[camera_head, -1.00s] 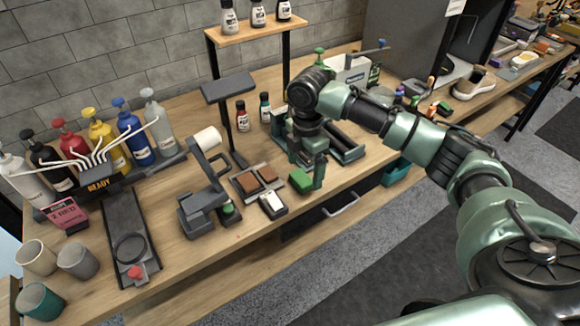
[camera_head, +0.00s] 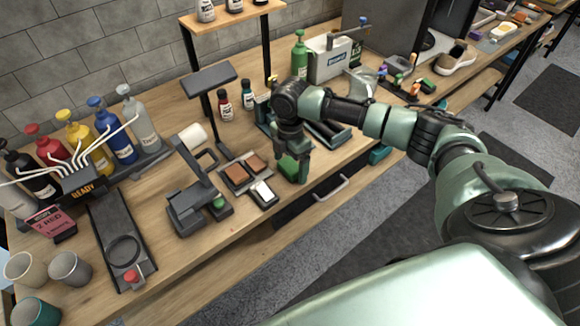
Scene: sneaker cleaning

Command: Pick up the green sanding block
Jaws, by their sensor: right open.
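The green sanding block (camera_head: 287,167) lies on the workbench near its front edge, just right of a tray of brown blocks (camera_head: 243,172). My right gripper (camera_head: 293,170) points straight down at the green block. One finger shows beside the block's right side and partly covers it; the other finger is hard to make out. The jaws are open, and I cannot tell whether a finger touches the block. My left gripper is out of view.
A white-topped block (camera_head: 263,192) lies left of the green block, and a dark grey stand (camera_head: 200,205) is farther left. Pump bottles (camera_head: 138,118) line the back left. A dark rack (camera_head: 328,132) sits behind my gripper. The front right bench edge is close.

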